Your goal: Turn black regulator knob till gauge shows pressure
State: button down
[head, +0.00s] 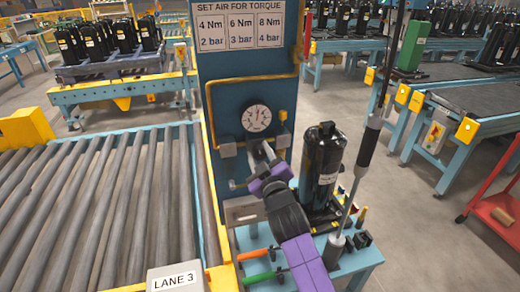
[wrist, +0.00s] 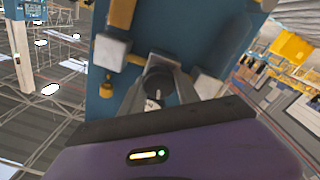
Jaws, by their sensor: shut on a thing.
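The black regulator knob (wrist: 158,84) shows between the two grey fingers of my gripper (wrist: 160,92) in the wrist view. The fingers are shut on its sides. In the head view my gripper (head: 264,155) reaches the blue panel (head: 225,100) just below the gauge, and it hides most of the knob. The round white pressure gauge (head: 256,118) is on the panel above the gripper. Its needle is too small to read surely. A sign (head: 240,24) above pairs 4 Nm with 2 bar, 6 Nm with 3 bar and 8 Nm with 4 bar.
A black compressor (head: 322,160) stands right of my gripper, with a hanging dark tool (head: 370,140) beside it. Grey fittings (head: 228,149) flank the knob. Green- and orange-handled tools (head: 262,277) lie on the blue bench below. A roller conveyor (head: 100,200) runs at left.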

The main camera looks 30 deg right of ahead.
jog(key=n+p, duration=0.2)
jog(key=n, duration=0.1)
jog(key=shift+f+n+p, duration=0.1)
jog(key=shift+n+p, duration=0.5)
jog(key=shift+n, duration=0.8)
jog(key=shift+a, duration=0.1)
jog(key=c, duration=0.9)
grip_release()
jog(key=b+v, duration=0.1)
jog(key=v, duration=0.6)
jog(key=shift+s+b, duration=0.4)
jog(key=shift+s, duration=0.05)
